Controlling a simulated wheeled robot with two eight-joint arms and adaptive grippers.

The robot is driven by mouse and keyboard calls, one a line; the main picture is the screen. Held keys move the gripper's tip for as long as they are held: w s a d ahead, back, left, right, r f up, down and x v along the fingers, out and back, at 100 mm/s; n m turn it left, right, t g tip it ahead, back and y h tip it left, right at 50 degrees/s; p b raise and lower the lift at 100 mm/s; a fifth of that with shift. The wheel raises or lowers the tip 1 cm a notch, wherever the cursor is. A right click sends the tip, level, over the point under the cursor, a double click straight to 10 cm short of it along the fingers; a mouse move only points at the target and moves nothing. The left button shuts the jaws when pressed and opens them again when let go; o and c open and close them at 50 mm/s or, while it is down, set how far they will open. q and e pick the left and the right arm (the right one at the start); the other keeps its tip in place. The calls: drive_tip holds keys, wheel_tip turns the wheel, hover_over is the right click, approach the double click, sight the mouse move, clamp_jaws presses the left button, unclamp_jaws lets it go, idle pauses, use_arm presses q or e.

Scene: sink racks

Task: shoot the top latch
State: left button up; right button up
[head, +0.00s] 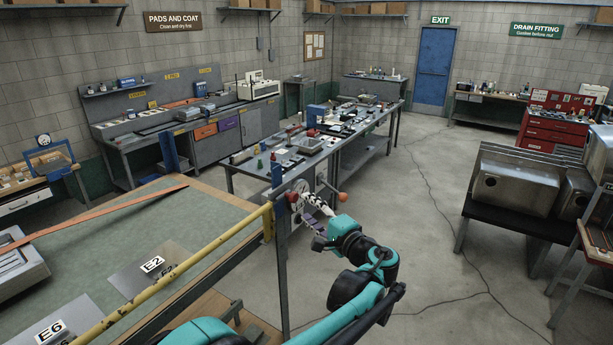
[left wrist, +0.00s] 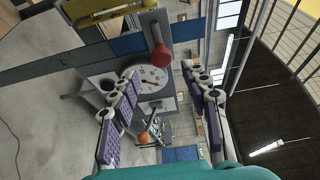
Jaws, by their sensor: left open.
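A red knob (head: 292,197) shows at the upright post (head: 279,225) at the end of the yellow rail (head: 190,272). I take it for the top latch's handle, but the bolt itself is not clear. In the left wrist view the red knob (left wrist: 161,56) hangs on a short stem, ahead of the fingers. My left gripper (head: 308,201) is open and empty, close to the post. Its two purple-padded fingers (left wrist: 163,77) stand apart, with the knob beyond them and no visible contact. An orange knob (head: 342,197) lies to the right; it also shows between the fingers in the wrist view (left wrist: 143,137).
The green-topped table (head: 110,235) with plates E2 and E6 lies left of the rail. A crowded workbench (head: 240,185) stands behind the post. Steel sinks on a rack (head: 512,180) stand at right; open floor lies between.

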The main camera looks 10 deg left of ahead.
sight(295, 199)
use_arm(q)
drive_tip(key=p+x, duration=0.1)
drive_tip(key=x, duration=0.6)
drive_tip(key=shift+a+r+p, duration=0.1)
drive_tip(key=shift+a+p, duration=0.05)
drive_tip(key=shift+p, duration=0.15)
